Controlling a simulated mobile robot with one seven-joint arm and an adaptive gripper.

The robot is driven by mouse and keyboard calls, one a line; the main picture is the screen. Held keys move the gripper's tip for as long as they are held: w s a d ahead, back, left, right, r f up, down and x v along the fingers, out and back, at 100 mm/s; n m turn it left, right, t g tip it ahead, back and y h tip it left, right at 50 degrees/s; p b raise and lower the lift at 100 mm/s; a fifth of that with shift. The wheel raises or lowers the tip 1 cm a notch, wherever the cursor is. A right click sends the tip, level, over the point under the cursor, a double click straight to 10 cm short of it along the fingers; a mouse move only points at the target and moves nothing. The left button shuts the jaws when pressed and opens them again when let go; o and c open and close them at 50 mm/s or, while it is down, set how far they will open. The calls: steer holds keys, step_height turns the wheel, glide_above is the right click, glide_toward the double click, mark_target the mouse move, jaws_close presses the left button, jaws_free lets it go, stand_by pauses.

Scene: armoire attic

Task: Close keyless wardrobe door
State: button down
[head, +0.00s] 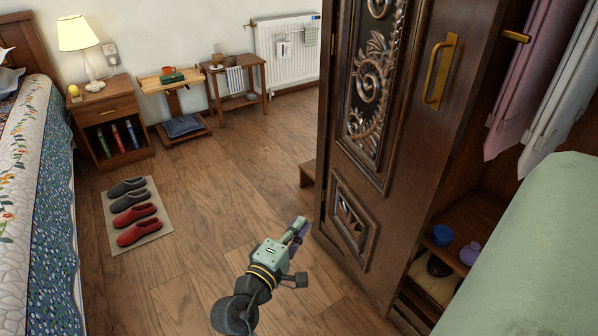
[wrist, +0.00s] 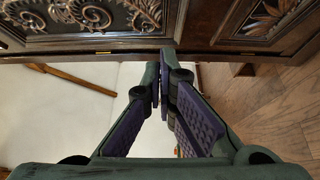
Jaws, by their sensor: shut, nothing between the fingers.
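The dark wooden wardrobe stands at the right of the head view. A wardrobe door (head: 410,148) with carved panels and a brass handle (head: 440,71) stands open, and the interior shows to its right. I see no key on it, though the detail is small. My gripper (head: 301,228) is shut and empty, low and to the left of the door. In the wrist view, the closed fingertips (wrist: 165,58) point at the edge of carved dark wood (wrist: 95,42). I cannot tell whether they touch it.
Hanging clothes (head: 520,85) and a shelf with a blue bowl (head: 442,235) show inside the wardrobe. A pale green surface (head: 530,250) fills the lower right. Slippers on a mat (head: 143,242) and a bed (head: 40,170) are at left. The middle floor (head: 230,190) is clear.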

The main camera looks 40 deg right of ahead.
steer(key=shift+w+a, duration=0.6)
steer(key=shift+w, duration=0.25)
steer(key=shift+r, duration=0.15)
steer(key=m+g+b, duration=0.3)
steer(key=m+g, duration=0.5)
steer(key=g, duration=0.5)
glide_toward(437, 125)
steer(key=shift+t+y, duration=0.3)
steer(key=shift+t, duration=0.1)
steer(key=p+x, duration=0.1)
steer(key=x, duration=0.1)
steer(key=p+x, duration=0.1)
steer(key=x, duration=0.1)
steer(key=r+x, duration=0.1)
steer(key=x, duration=0.1)
steer(key=shift+s+p, duration=0.15)
steer(key=shift+p, duration=0.25)
steer(key=shift+s+d+f, duration=0.1)
steer(key=shift+s+d, duration=0.05)
steer(key=shift+d, duration=0.25)
steer(key=s+d+n+t+h+p, duration=0.1)
steer(key=s+d+t+p, duration=0.3)
steer(key=d, duration=0.7)
steer(key=shift+r+n+p, duration=0.3)
steer(key=shift+n+p, duration=0.05)
steer(key=shift+n, duration=0.55)
